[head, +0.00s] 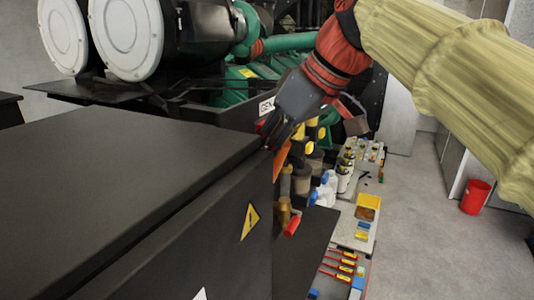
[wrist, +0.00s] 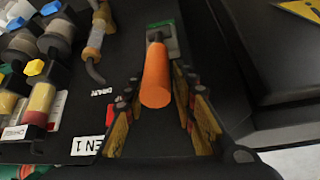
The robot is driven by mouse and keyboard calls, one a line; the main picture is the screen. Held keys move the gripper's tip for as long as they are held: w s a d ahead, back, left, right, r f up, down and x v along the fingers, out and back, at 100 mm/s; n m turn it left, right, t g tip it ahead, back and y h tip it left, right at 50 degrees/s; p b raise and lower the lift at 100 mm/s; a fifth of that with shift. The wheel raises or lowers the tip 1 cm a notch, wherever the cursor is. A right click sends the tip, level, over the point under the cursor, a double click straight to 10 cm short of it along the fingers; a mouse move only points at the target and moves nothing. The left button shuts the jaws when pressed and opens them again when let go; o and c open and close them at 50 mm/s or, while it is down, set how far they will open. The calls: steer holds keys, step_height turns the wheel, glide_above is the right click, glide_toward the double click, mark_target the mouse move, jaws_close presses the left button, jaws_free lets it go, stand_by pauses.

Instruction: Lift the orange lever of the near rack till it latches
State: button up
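The orange lever (wrist: 157,75) shows in the wrist view as a thick handle pointing toward the camera. It is mounted on a green and grey base (wrist: 166,38) on a dark panel. My gripper (wrist: 160,98) is open, with a finger on each side of the lever and a visible gap on both sides. In the head view my gripper (head: 277,133) reaches down beside the black cabinet's far corner. An orange piece (head: 281,158) shows just below it, probably the lever, mostly hidden. A GEN 1 label (wrist: 88,145) is on the panel.
A black cabinet (head: 130,170) with a yellow warning sign (head: 250,221) fills the head view's lower left. Filters and valves (wrist: 40,45) crowd the panel's left in the wrist view. A bench with tools (head: 345,235) and a red bucket (head: 475,197) stand right; open floor lies between.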

steer(key=shift+o, duration=1.3)
steer(key=shift+r, duration=0.1)
steer(key=v, duration=1.1)
steer(key=shift+s+d+r, duration=0.15)
steer(key=shift+d+r, duration=0.05)
steer(key=shift+r, duration=0.1)
